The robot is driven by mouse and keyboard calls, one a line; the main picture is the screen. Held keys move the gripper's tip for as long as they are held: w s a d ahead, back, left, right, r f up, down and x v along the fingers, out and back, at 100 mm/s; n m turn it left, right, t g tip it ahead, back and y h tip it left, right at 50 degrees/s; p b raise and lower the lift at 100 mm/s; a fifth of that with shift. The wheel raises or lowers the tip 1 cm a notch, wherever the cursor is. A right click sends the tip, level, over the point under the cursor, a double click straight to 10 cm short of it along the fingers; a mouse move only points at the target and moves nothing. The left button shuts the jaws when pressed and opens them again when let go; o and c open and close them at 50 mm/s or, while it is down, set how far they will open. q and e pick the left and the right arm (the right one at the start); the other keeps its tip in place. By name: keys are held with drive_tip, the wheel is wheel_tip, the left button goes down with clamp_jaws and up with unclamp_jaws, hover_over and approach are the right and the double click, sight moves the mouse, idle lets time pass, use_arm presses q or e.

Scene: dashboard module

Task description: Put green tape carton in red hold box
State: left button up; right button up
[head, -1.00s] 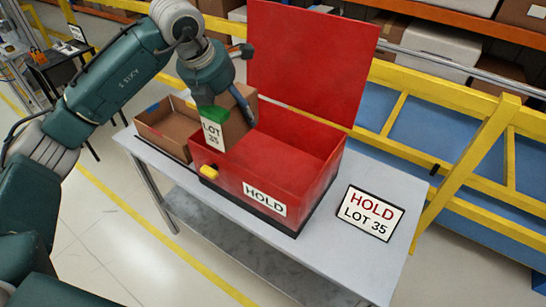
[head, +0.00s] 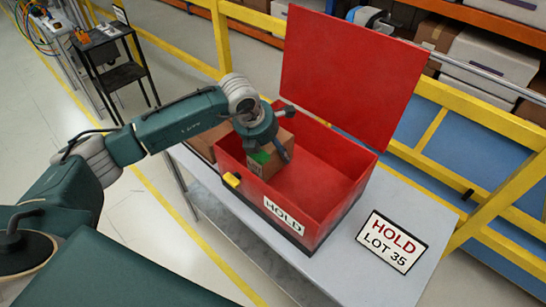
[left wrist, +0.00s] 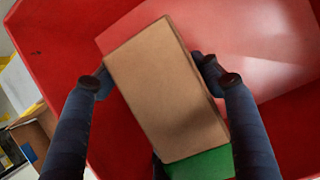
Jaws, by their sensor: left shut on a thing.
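The red hold box (head: 327,213) stands on the table with its lid (head: 335,75) raised and a HOLD label on its front. The green tape carton (head: 262,164) is inside the left part of the box, partly hidden by the gripper and the front wall. My left gripper (head: 282,138) is shut on it from above. In the left wrist view, its fingers grip both sides of the brown carton (left wrist: 165,90), with green tape at its lower end and red walls around it. I cannot tell whether the carton touches the box floor. My right gripper is not in view.
An open brown cardboard box (head: 200,146) is to the left of the red box on the grey table (head: 345,268). A HOLD LOT 35 sign (head: 392,242) lies to the right. A yellow rail (head: 495,205) runs behind the table.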

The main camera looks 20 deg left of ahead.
use_arm(q)
drive_tip(key=shift+f, duration=0.55)
wheel_tip(320, 180, down, 3)
drive_tip(key=shift+f+p, duration=0.2)
drive_tip(key=shift+p, duration=0.35)
drive_tip(key=shift+f, duration=0.2)
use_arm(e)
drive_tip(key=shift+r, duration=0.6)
use_arm(q)
drive_tip(key=o, duration=1.1)
drive_tip(key=shift+s+f, duration=0.1)
drive_tip(key=shift+f, duration=0.1)
drive_tip(key=o, duration=0.4)
drive_tip(key=shift+o, duration=0.2)
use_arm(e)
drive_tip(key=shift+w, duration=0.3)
use_arm(q)
drive_tip(key=shift+r, duration=0.1)
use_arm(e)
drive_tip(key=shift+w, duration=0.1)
